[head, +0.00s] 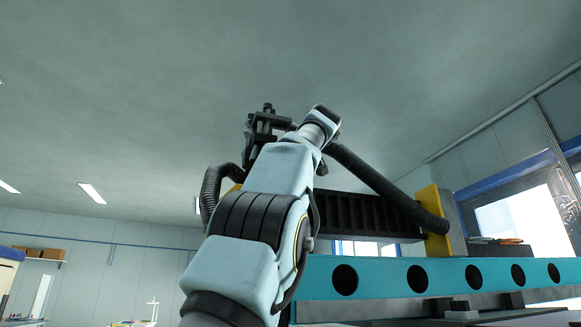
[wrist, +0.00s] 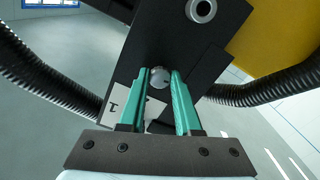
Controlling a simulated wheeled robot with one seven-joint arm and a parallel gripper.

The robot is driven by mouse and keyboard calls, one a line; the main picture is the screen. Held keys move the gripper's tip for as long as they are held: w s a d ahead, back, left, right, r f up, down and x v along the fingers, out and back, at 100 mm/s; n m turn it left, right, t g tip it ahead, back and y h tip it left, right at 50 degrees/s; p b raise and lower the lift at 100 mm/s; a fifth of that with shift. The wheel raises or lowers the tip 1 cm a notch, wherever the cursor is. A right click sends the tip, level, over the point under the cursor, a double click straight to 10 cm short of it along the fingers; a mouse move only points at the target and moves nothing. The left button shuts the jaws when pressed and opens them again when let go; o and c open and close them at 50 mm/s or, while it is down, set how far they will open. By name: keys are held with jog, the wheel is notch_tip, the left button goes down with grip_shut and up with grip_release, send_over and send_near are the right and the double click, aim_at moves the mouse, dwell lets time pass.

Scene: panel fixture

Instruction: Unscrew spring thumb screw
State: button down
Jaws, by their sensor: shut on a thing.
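The thumb screw (wrist: 158,77) shows in the wrist view as a small round silver knob on a black panel (wrist: 195,55). My gripper (wrist: 160,80) has its two teal fingers on either side of the knob, shut on it. In the head view my arm reaches up toward the fixture, and the fingers and the screw are hidden behind it.
A silver ring-shaped fitting (wrist: 201,10) sits on the panel above the knob. A white label (wrist: 122,108) lies left of the fingers. Black corrugated hoses (head: 375,181) run on both sides. A teal beam with round holes (head: 445,275) crosses the lower right.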

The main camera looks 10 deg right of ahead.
jog(key=shift+f+n, duration=0.15)
jog(key=shift+n, duration=0.35)
jog(key=c, duration=0.6)
grip_release()
jog(key=s+d+b, duration=0.1)
jog(key=s+b, duration=0.2)
jog(key=s, duration=0.7)
jog(key=shift+s+d, duration=0.2)
jog(key=shift+s, duration=0.15)
